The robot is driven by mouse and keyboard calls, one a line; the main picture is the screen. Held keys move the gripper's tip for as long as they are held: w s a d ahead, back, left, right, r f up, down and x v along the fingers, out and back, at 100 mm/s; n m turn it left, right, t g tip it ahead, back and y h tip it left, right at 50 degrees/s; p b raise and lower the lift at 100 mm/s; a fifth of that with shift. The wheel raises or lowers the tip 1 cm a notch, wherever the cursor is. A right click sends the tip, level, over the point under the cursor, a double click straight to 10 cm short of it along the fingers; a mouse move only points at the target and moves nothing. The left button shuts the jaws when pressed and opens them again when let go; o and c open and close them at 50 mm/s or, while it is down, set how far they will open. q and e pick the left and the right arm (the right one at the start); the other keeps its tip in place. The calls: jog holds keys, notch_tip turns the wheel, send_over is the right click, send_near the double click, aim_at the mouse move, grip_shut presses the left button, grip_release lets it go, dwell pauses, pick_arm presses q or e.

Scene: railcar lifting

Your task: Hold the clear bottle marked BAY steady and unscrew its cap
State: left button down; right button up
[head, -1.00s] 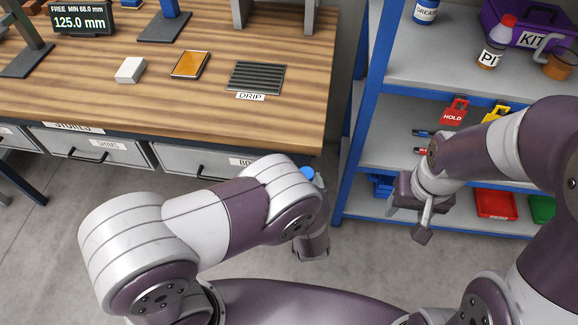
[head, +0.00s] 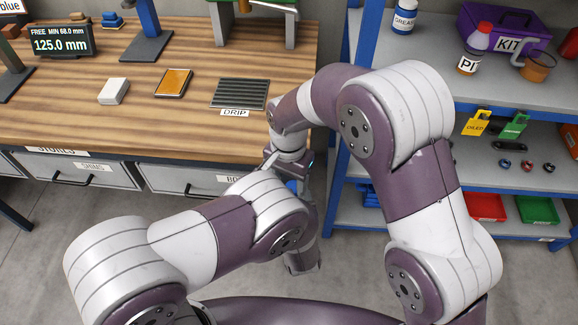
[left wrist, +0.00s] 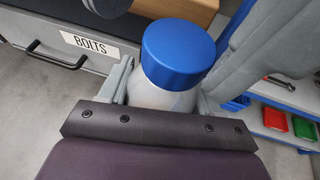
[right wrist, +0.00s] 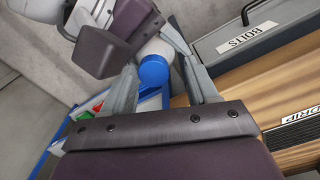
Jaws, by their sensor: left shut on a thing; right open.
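The bottle (left wrist: 165,97) has a pale, cloudy body and a wide blue cap (left wrist: 178,52). My left gripper (left wrist: 163,88) is shut on the body, below the cap. No BAY marking shows. In the head view the cap (head: 292,186) is mostly hidden behind my arms. My right gripper (head: 286,168) is open and close to the cap. In the right wrist view the cap (right wrist: 153,72) shows between the open fingers of my right gripper (right wrist: 149,48), beyond the palm. I cannot tell whether a finger touches it. The cap sits on the bottle.
The wooden bench (head: 190,125) with a DRIP grille (head: 240,93) lies just behind my grippers. A BOLTS drawer (left wrist: 65,62) is close beside the bottle. The blue shelf rack (head: 440,232) stands to the right, with red (head: 487,207) and green (head: 538,210) bins.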

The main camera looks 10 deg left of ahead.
jog(key=shift+f, duration=0.55)
grip_shut()
jog(key=n, duration=0.2)
jog(key=shift+a+r+n, duration=0.15)
jog(key=shift+n, duration=0.15)
jog(key=n, duration=0.6)
jog(key=shift+s, duration=0.1)
jog(key=n, duration=0.4)
jog(key=shift+o, duration=0.3)
grip_release()
jog(key=shift+s, duration=0.1)
jog(key=shift+d, duration=0.25)
